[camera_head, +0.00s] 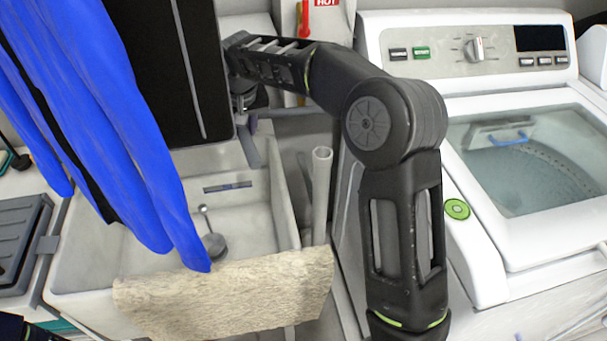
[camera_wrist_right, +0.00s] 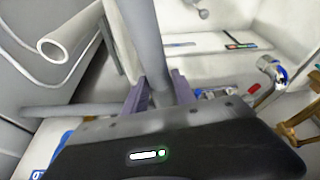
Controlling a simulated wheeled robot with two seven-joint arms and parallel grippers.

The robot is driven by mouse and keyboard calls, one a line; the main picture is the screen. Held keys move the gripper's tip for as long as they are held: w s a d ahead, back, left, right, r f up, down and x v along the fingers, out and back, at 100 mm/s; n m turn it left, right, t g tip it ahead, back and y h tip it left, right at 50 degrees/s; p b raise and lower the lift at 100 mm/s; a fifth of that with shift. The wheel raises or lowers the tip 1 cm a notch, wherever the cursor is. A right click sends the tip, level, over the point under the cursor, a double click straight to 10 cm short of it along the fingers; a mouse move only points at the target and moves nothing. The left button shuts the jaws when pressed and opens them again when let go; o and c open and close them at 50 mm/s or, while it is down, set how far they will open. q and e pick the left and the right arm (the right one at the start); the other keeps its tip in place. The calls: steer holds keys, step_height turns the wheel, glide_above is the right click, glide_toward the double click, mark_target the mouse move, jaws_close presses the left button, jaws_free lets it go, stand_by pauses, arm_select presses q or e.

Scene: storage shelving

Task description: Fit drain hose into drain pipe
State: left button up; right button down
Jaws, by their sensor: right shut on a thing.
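The drain pipe (camera_head: 320,195) is a pale upright tube with an open top, standing between the sink and the washer. Its open mouth also shows in the right wrist view (camera_wrist_right: 60,45), at the upper left. The drain hose (camera_wrist_right: 147,45) is a grey tube running between the fingers of my right gripper (camera_wrist_right: 158,90), which is shut on it. In the head view my right gripper (camera_head: 248,135) is over the sink's back right, left of the pipe and apart from it, partly hidden by a dark panel. The hose's end is not clear.
A white utility sink (camera_head: 80,280) stands on the left, with a beige towel (camera_head: 225,295) over its front edge. Blue cloth (camera_head: 130,150) hangs at the upper left beside the dark panel (camera_head: 165,60). The washer (camera_head: 485,235) stands close on the right.

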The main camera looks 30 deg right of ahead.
steer(key=shift+w+a, duration=0.3)
steer(key=shift+w, duration=0.35)
steer(key=shift+s+d+r, duration=0.1)
steer(key=shift+s, duration=0.1)
arm_select(q)
steer(key=shift+w+a, duration=0.25)
steer(key=shift+w, duration=0.25)
